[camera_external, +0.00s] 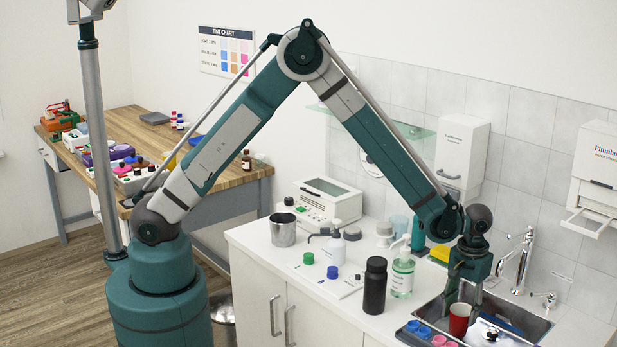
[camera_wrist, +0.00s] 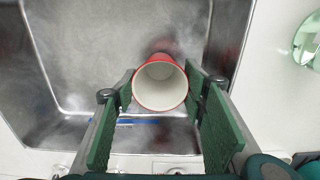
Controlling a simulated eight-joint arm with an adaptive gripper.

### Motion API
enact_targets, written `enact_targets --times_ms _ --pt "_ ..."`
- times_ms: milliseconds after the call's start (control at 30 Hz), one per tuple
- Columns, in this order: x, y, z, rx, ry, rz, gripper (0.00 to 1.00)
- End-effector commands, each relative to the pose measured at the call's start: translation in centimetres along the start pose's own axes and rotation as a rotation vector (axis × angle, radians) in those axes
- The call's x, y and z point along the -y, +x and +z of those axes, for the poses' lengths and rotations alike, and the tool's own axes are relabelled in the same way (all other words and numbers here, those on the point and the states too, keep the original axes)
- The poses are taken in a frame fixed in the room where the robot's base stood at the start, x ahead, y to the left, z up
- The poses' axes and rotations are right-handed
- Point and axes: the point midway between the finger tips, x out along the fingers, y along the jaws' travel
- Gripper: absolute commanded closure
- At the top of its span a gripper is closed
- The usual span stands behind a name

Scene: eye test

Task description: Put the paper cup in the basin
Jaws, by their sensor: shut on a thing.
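The red paper cup (camera_external: 459,320) with a white inside is held upright between the fingers of my gripper (camera_external: 463,299), at the left part of the metal basin (camera_external: 528,319). In the wrist view the cup (camera_wrist: 160,87) shows its open mouth between the two green finger pads of my gripper (camera_wrist: 160,95), with the grey basin (camera_wrist: 95,50) around and below it. My gripper is shut on the cup. Whether the cup's base touches the basin floor cannot be told.
A faucet (camera_external: 518,262) stands behind the basin. A tray of small blue and pink cups (camera_external: 423,331) sits at the basin's front left. A black bottle (camera_external: 375,286) and a green soap bottle (camera_external: 402,277) stand left on the counter. A blue strip (camera_wrist: 124,123) lies in the basin.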

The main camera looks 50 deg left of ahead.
Motion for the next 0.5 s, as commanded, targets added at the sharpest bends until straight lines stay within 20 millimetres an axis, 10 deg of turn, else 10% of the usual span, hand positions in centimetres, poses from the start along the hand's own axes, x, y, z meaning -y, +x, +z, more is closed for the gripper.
enact_targets --times_ms 500 --pt "0.00 1.08 0.00 0.000 0.000 0.000 0.63"
